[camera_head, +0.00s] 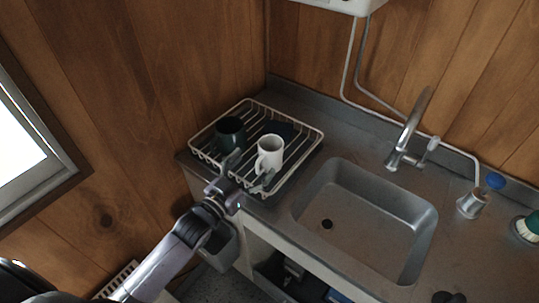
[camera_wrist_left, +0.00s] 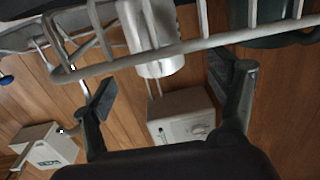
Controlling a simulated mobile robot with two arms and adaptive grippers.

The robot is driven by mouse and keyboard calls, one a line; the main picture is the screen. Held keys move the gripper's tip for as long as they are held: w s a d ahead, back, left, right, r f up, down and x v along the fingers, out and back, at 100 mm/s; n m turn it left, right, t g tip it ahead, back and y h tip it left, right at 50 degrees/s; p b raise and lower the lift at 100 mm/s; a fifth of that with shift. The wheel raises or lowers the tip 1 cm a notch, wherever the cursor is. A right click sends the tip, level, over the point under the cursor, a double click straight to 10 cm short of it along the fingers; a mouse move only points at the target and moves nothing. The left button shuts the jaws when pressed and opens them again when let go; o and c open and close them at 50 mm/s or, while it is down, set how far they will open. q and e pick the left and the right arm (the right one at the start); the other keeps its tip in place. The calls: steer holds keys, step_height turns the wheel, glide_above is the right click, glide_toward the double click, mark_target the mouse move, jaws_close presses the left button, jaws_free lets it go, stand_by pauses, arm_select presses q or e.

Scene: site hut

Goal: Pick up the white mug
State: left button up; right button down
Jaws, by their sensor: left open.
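The white mug (camera_head: 270,152) stands upright in the wire dish rack (camera_head: 309,150), on its right side, with its handle toward the front left. My left gripper (camera_head: 249,171) is open and empty at the front edge of the rack, just in front of the mug. In the left wrist view, the white mug (camera_wrist_left: 154,42) shows between and beyond the spread fingers of my left gripper (camera_wrist_left: 163,88), partly behind a rack wire. The fingers do not appear to hold it. My right gripper is not in view.
A dark green mug (camera_head: 230,134) stands in the rack just left of the white mug. A dark item (camera_head: 279,128) lies behind them. The sink (camera_head: 367,220) and tap (camera_head: 409,135) are to the right. A wooden wall (camera_head: 165,60) rises close behind the rack's left side.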

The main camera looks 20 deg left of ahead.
mark_target(263, 156)
arm_select(q)
steer(key=p+x, duration=0.1)
steer(key=x, duration=0.4)
steer(key=shift+s+d+f+p, duration=0.1)
steer(key=shift+d+f+p, duration=0.1)
steer(key=shift+p, duration=0.2)
steer(key=shift+w+d, duration=0.1)
steer(key=shift+w, duration=0.1)
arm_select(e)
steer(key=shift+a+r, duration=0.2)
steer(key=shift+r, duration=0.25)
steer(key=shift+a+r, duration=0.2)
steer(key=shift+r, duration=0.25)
arm_select(q)
steer(key=shift+s, duration=0.1)
steer(key=shift+c, duration=0.5)
steer(key=c, duration=1.3)
steer(key=shift+c, duration=0.4)
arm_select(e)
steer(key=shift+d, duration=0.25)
arm_select(q)
steer(key=shift+r, duration=0.15)
